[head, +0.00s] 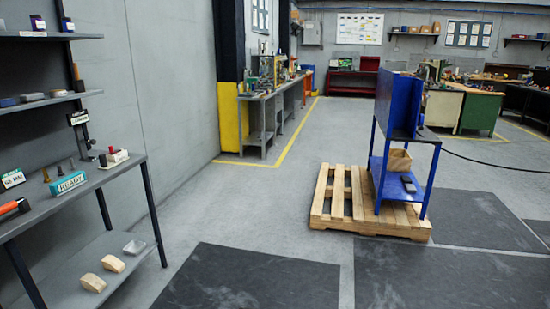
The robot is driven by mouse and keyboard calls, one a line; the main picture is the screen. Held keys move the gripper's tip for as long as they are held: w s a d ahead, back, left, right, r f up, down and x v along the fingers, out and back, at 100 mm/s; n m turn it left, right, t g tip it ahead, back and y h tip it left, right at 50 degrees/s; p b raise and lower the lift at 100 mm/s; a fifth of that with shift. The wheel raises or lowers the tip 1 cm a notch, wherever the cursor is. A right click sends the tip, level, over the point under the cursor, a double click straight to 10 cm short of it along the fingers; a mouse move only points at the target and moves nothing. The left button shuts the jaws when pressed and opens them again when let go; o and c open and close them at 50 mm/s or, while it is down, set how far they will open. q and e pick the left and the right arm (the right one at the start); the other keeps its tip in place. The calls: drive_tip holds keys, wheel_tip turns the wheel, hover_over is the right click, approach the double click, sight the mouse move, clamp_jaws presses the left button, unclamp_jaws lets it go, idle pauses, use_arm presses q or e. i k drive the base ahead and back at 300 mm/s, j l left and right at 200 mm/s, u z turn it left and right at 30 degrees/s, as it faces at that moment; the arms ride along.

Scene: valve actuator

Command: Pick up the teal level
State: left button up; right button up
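A teal bar-shaped object (68,186) lies on the grey top of the workbench (100,178) at the left. It has a white label that seems to read "READY". Neither of my grippers is in view.
Wooden blocks (113,263) and a clear tray (134,247) sit on the lower shelf. A blue stand (404,107) on a pallet (330,212) stands right. The middle floor is clear.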

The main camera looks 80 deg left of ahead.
sight(58, 188)
drive_tip(key=u, duration=4.1)
drive_tip(key=i+j, duration=0.4)
drive_tip(key=i, duration=0.1)
